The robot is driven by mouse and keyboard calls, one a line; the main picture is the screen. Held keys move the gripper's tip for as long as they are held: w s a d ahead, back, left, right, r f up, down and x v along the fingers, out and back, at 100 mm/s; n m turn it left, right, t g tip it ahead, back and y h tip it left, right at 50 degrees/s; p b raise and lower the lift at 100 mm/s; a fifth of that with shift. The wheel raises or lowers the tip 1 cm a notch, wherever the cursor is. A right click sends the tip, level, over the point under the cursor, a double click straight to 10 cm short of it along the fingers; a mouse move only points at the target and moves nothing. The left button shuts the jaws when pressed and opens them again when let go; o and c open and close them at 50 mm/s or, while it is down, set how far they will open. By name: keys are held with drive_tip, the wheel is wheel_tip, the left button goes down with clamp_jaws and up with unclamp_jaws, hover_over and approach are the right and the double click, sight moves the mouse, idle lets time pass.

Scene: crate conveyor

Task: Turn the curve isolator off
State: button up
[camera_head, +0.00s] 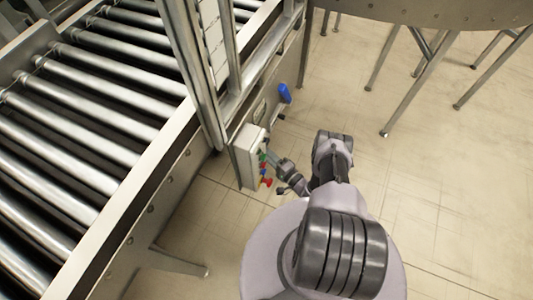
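A grey control box (247,157) is fixed to the side of the conveyor frame. Its right face carries small green, blue and red controls, with a red knob (267,182) lowest. A blue handle (285,94) sticks out from the frame further back. I cannot tell from any label which of these is the curve isolator. My gripper (274,172) is close to the right face of the box, beside the coloured controls. Its fingers are too small and dark to tell whether they are open or touching a control.
A roller conveyor (95,110) fills the left side, with a metal upright (192,75) beside the box. A curved conveyor section (430,12) on thin legs stands at the top right. A support foot (180,262) juts out at lower left. The tiled floor (460,190) at right is clear.

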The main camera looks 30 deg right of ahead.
drive_tip(key=v, duration=1.7)
drive_tip(key=shift+s, duration=0.25)
drive_tip(key=shift+d, duration=0.2)
